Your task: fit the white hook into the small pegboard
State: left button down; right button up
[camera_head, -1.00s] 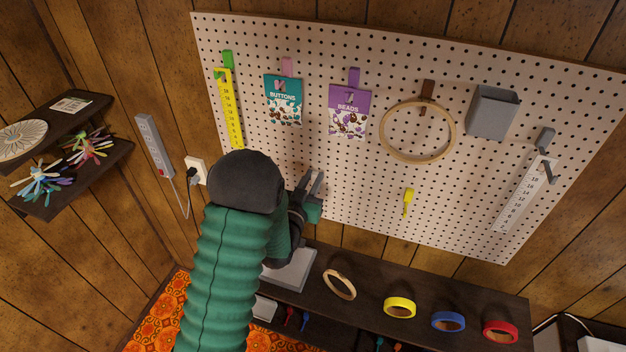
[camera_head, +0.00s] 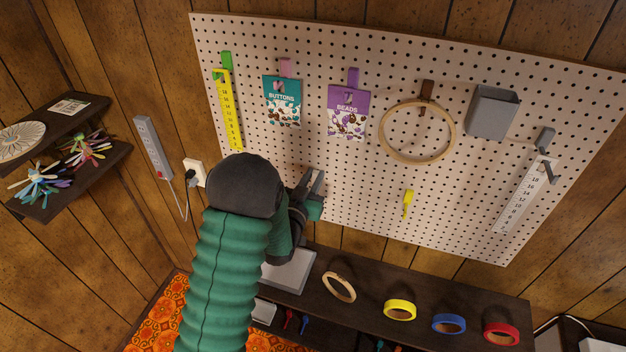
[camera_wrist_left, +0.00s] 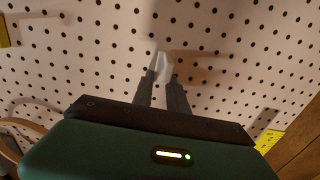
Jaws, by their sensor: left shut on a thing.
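The pegboard (camera_head: 390,200) is a pale, dark-dotted panel on the wood wall; it also fills most of the left wrist view (camera_wrist_left: 60,60). My left gripper (camera_head: 312,184) is close to its lower left part. In the left wrist view, my left gripper (camera_wrist_left: 161,77) is shut on the white hook (camera_wrist_left: 161,64), which sits between the fingertips and points at the board. I cannot tell whether the hook touches the board or enters a hole. In the head view the hook cannot be made out. My right gripper is not in view.
Above hang a yellow ruler (camera_head: 230,110), a buttons packet (camera_head: 283,102), a beads packet (camera_head: 347,112), a wooden hoop (camera_head: 383,147) and a grey bin (camera_head: 491,113). A yellow hook (camera_head: 408,202) is to the right. A dark shelf (camera_head: 370,285) with tape rolls lies below.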

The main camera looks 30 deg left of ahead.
pick_arm(q)
jog(key=shift+w+a+r, duration=0.1)
jog(key=shift+w+r, duration=0.05)
jog(key=shift+w, duration=0.35)
jog(key=c, duration=1.3)
grip_release()
jog(key=shift+o, duration=0.3)
jog(key=shift+a, duration=0.1)
jog(key=shift+s, duration=0.2)
jog(key=p+v, duration=0.9)
jog(key=v, duration=0.7)
jog(key=shift+s+f+p, duration=0.25)
jog(key=shift+s+p, duration=0.1)
